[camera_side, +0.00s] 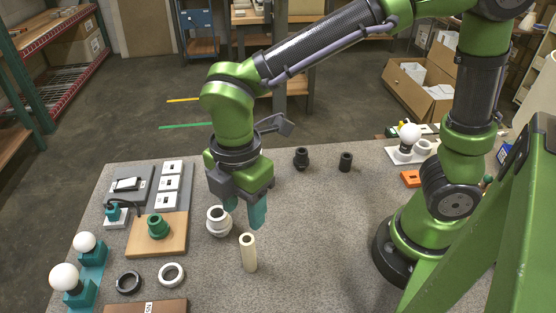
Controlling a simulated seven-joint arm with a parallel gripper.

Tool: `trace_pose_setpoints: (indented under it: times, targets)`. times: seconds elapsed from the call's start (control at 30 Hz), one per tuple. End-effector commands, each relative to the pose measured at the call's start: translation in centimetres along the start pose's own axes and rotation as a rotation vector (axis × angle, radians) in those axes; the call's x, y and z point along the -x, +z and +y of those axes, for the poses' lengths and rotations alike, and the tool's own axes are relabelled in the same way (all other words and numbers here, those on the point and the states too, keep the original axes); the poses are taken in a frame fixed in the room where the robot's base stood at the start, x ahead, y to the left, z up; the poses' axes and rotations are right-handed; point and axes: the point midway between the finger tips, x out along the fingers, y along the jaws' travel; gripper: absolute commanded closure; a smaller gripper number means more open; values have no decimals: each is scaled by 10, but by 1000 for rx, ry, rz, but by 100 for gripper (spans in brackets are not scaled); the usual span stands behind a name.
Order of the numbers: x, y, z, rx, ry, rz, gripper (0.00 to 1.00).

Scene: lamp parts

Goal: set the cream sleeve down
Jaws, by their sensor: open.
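The cream sleeve (249,254) is a narrow tube with an open top. It stands upright on the speckled grey table (320,245), near the middle. My gripper (244,216) points down with its teal fingers apart and nothing visible between them. The fingertips show just above and behind the sleeve in this view. The sleeve's top looks clear of the fingers, but the exact gap in depth I cannot tell.
A white ringed part (216,226) stands close left of my gripper. A green part sits on a wooden board (174,246) further left. A white ring (171,274) and black ring (129,282) lie at front left. Two dark fittings (301,158) (345,162) stand behind. The table right of the sleeve is clear.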

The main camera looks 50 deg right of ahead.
Motion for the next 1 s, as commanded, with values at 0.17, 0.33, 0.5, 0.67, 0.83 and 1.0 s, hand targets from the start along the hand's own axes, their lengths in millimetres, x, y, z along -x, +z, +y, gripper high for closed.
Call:
trace_pose_setpoints:
  times: [0.17, 0.33, 0.5, 0.67, 0.83, 1.0]
  targets:
    - [18, 19, 4, -149, 38, 32, 49]
    - [49, 81, 6, -689, 150, 178, 49]
    - [71, 142, -7, -1300, 234, 415, 49]
    - [80, 175, -20, -1686, 255, 619, 49]
    - [82, 187, -26, -1842, 252, 716, 49]
    - [82, 187, -26, -1852, 249, 721, 49]
